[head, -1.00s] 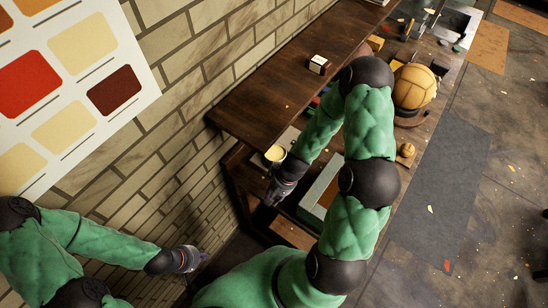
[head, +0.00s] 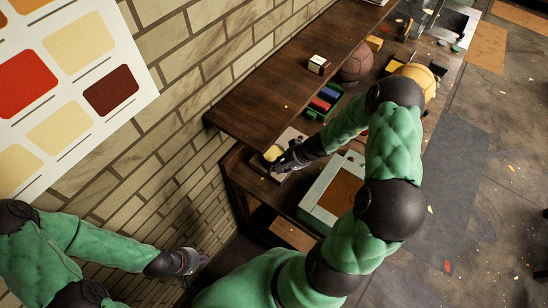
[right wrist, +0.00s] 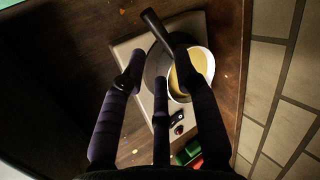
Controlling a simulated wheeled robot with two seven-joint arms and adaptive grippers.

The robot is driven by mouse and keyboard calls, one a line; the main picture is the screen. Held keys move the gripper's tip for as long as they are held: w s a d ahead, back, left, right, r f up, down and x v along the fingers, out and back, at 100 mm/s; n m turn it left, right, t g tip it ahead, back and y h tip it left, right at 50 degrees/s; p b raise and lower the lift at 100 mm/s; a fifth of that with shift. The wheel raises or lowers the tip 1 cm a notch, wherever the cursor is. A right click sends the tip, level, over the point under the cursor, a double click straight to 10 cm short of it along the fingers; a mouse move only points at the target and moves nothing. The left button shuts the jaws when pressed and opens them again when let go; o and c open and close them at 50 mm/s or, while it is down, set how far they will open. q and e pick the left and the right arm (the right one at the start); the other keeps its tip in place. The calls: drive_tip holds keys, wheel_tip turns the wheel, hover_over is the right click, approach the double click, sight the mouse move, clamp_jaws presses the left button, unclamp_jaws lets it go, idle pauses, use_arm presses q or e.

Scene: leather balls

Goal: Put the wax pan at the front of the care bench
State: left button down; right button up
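The wax pan (head: 272,153) holds pale yellow wax and stands over the grey hot plate (head: 293,136) on the dark wooden bench. In the right wrist view the pan (right wrist: 178,86) has a white rim, and its black handle (right wrist: 158,28) points up and left. My right gripper (right wrist: 160,78) has its fingers spread, with one finger over the pan's rim and no clear grip on the handle. In the head view it comes to the pan's right side, and its fingertips are partly hidden. My left gripper (head: 192,261) hangs away from the bench near the brick wall; its fingers are unclear.
A pale box with a brown panel (head: 337,192) stands on the bench to the right of the pan. A green tray with red and blue items (head: 323,102), a brown ball (head: 357,65) and a yellow ball (head: 420,76) lie farther back. A raised shelf (head: 262,85) runs along the wall.

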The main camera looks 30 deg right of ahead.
drive_tip(key=shift+x, duration=3.05)
drive_tip(key=shift+w+d+r, duration=0.1)
drive_tip(key=shift+w, duration=0.05)
clamp_jaws()
